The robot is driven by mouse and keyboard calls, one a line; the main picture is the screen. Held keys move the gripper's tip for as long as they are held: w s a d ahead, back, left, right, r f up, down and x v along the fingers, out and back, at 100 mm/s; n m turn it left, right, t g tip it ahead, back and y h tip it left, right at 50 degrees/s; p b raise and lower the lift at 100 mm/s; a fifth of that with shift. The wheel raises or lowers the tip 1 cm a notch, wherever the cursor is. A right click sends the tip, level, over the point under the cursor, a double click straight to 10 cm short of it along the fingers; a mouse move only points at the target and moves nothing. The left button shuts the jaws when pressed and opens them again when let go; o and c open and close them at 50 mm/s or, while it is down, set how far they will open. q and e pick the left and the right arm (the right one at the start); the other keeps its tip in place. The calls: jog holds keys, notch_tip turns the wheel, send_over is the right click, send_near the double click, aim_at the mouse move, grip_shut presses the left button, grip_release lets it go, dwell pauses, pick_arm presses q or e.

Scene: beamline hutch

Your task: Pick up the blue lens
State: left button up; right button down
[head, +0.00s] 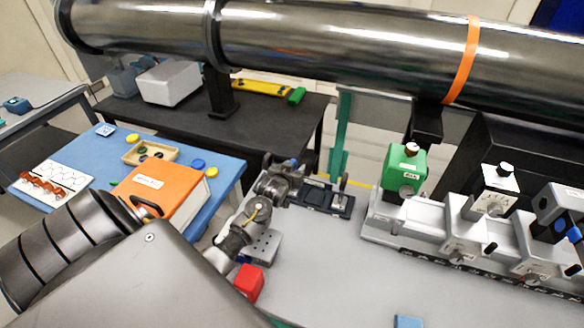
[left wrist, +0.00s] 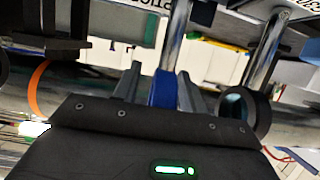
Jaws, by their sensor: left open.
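The blue lens (left wrist: 162,90) shows edge-on in the left wrist view, on a metal post (left wrist: 180,40) between the two fingers of my left gripper (left wrist: 161,92). That view is upside down. In the head view a small blue bit (head: 294,162), which seems to be the lens, shows by the tip of my left gripper (head: 283,176). The left gripper is open, one finger on each side of the lens; contact cannot be told. My right gripper is not in view.
A dark ring with a teal lens (left wrist: 236,108) stands on another post close beside the gripper. A black rack (head: 322,198) lies under the gripper. A rail (head: 420,232) with several mounts is at right, a red block (head: 249,281) nearer. The grey tabletop (head: 340,270) between is clear.

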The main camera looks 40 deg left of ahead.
pick_arm(q)
grip_shut()
dwell(0.4)
